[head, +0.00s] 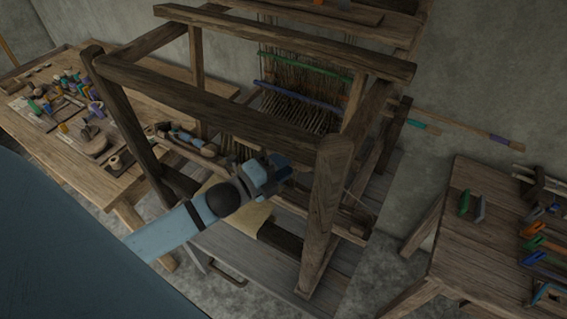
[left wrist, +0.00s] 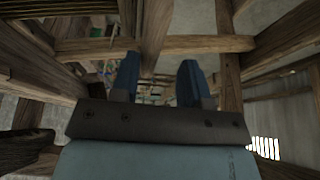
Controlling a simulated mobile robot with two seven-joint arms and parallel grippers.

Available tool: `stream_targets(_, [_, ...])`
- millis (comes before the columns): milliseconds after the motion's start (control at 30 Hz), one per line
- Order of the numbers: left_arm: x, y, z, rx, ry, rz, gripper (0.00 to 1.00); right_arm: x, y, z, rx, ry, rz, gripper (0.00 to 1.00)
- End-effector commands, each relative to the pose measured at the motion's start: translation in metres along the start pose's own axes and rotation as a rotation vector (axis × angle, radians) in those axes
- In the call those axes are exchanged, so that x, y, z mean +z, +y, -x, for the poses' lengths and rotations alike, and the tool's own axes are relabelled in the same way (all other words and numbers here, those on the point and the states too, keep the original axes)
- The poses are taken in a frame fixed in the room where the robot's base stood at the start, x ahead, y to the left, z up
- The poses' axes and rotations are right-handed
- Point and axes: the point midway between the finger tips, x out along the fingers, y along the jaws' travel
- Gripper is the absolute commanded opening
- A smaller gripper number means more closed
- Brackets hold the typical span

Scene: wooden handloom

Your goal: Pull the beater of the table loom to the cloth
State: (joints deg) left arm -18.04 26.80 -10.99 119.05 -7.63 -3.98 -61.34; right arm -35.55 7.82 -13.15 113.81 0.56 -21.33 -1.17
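The wooden handloom (head: 330,190) stands in the middle of the head view. Tan cloth (head: 252,217) lies over its dark front roller. Warp threads (head: 295,108) run behind, with a green bar (head: 305,65) and a blue bar (head: 300,96) across them. My left gripper (head: 272,172) is inside the front of the loom frame, above and behind the cloth. In the left wrist view its two fingers (left wrist: 159,82) stand apart with nothing clearly between them. I cannot tell the beater surely from the other rails; the gripper and front beam hide part of that area. My right gripper is not in view.
The thick front post (head: 325,205) and upper front beam (head: 200,105) stand close around my left arm. A cluttered workbench (head: 130,183) is at the left. A small table (head: 465,245) with coloured tools is at the right.

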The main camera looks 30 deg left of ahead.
Motion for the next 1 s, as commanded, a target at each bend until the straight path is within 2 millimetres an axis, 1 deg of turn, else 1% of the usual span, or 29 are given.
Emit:
stream_targets(233, [0.001, 0.001, 0.002, 0.001, -0.001, 0.000, 0.41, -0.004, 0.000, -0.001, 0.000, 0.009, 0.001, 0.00])
stream_targets(367, [0.000, 0.003, 0.015, 0.003, -0.001, 0.001, 0.41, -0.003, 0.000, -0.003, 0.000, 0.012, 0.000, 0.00])
stream_targets(800, [0.001, 0.004, 0.099, 0.005, -0.002, 0.001, 0.41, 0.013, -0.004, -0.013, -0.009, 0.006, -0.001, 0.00])
stream_targets(1000, [0.001, 0.003, 0.125, 0.004, -0.002, 0.002, 0.41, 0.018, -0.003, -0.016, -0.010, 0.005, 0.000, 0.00])
